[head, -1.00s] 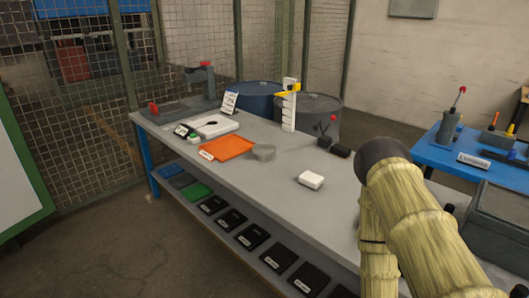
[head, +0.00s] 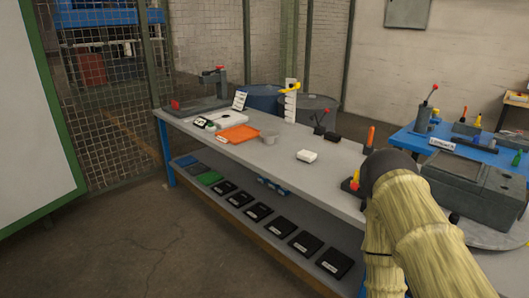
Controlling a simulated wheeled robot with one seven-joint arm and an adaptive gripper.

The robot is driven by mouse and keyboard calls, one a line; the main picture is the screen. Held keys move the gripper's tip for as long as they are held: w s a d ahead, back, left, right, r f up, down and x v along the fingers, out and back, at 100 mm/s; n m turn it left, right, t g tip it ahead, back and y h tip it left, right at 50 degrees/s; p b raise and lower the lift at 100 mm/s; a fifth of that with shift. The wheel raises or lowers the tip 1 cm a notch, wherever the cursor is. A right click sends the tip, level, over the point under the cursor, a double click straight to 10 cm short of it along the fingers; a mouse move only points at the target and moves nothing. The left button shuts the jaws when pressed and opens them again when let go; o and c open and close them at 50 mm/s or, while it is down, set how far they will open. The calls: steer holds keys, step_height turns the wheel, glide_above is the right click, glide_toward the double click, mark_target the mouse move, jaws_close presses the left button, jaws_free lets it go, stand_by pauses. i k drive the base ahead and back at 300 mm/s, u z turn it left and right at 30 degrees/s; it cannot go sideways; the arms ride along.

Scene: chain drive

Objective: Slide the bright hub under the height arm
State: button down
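A white stepped post (head: 290,108) stands at the far edge of the grey bench, with a yellow arm (head: 290,87) sticking out near its top; this looks like the height arm. A small grey round piece (head: 269,138) sits on the bench just right of the orange tray (head: 239,134). It may be the bright hub, but it is too small to be sure. It stands apart from the post, nearer the bench's front edge. My arm, in a straw-coloured sleeve, fills the lower right. My gripper is not visible.
A white block (head: 307,156) lies on the grey bench (head: 290,178), right of the grey piece. A grey press-like fixture (head: 205,98) stands at the far left end. A lower shelf holds several dark trays. A blue table (head: 450,145) with a grey case stands at right. Floor at left is clear.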

mark_target(269, 134)
steer(key=u, duration=1.35)
steer(key=i, duration=1.5)
steer(key=z, duration=0.25)
steer(key=i, duration=0.9)
steer(key=z, duration=0.95)
